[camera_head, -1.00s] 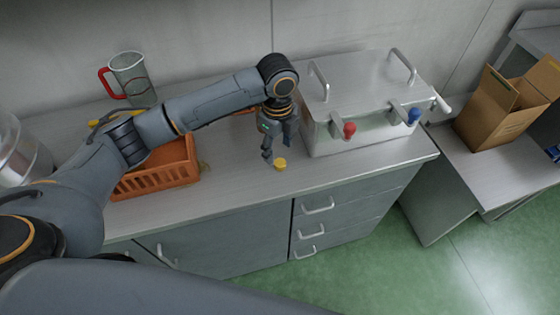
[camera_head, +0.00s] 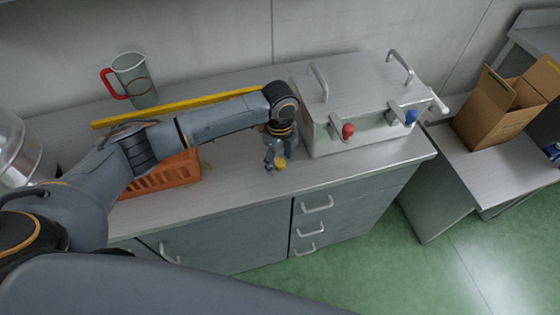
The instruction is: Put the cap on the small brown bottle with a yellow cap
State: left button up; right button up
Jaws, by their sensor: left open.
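The small brown bottle does not show clearly; my left arm and gripper cover part of the counter. My right gripper is not in view.
A steel tank (camera_head: 365,95) with red and blue taps stands right of my left gripper. An orange crate (camera_head: 170,178) lies behind my left arm. A grey jug (camera_head: 136,80), a yellow bar (camera_head: 190,103) and a cardboard box (camera_head: 495,115) stand farther off. The counter's front strip (camera_head: 235,186) is clear.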

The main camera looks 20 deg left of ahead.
pick_arm(q)
jog(key=c, duration=0.8)
jog(key=shift+r, duration=0.1)
jog(key=shift+r, duration=0.2)
notch_tip(320, 180, up, 2)
jog(key=shift+w+b, duration=0.1)
jog(key=shift+b, duration=0.65)
jog(key=s+d+r+b, duration=0.2)
jog(key=s+d+r, duration=0.7)
jog(key=s+r, duration=0.1)
jog(key=shift+s+d+r, duration=0.2)
jog(key=shift+s, duration=0.1)
